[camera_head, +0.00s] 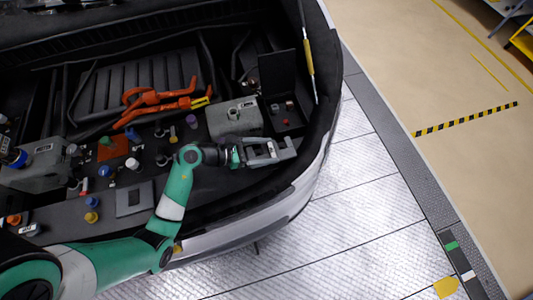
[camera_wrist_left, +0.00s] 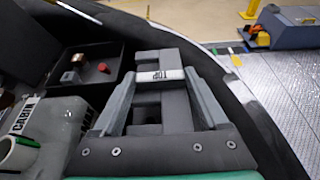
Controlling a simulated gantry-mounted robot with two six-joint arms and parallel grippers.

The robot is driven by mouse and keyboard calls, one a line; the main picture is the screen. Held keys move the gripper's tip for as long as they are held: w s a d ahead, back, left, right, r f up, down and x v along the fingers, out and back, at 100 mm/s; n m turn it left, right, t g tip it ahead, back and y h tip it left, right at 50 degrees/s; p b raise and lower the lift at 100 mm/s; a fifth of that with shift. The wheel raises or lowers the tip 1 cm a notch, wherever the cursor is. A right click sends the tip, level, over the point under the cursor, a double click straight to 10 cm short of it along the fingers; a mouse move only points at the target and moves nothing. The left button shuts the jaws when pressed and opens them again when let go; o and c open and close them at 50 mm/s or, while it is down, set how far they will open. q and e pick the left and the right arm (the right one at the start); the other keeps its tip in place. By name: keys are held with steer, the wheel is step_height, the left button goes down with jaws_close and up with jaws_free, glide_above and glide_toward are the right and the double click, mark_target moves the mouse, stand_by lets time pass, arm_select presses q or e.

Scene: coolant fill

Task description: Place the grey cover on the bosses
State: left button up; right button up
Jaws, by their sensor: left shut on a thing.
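My left gripper (camera_head: 283,150) is over the front right edge of the engine bay, its fingers pointing right. In the left wrist view it (camera_wrist_left: 160,80) is shut on a dark grey part with a pale labelled band between the fingertips, which I take to be the grey cover (camera_wrist_left: 176,105). The fingers hide part of it. A black open box (camera_head: 284,112) lies just beyond the gripper, with small red and pale pieces inside; it also shows in the left wrist view (camera_wrist_left: 96,72). I cannot make out the bosses for certain. My right gripper is not in view.
A grey box (camera_head: 234,118) marked CABIN stands left of the black box. Orange cables (camera_head: 155,100) and several coloured caps lie farther left. A flat dark grey panel (camera_head: 134,199) is near the front. The curved bumper edge (camera_head: 290,206) runs close below the gripper.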

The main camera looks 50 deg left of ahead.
mark_target(263, 155)
arm_select(q)
steer(key=f+b, duration=0.2)
steer(key=f, duration=0.1)
steer(key=shift+w+a+f, duration=0.15)
steer(key=shift+w+f, duration=0.05)
steer(key=shift+f, duration=0.2)
steer(key=shift+r, duration=0.1)
steer(key=shift+f, duration=0.2)
steer(key=o, duration=1.2)
steer(key=shift+o, duration=0.2)
steer(key=shift+r, duration=0.1)
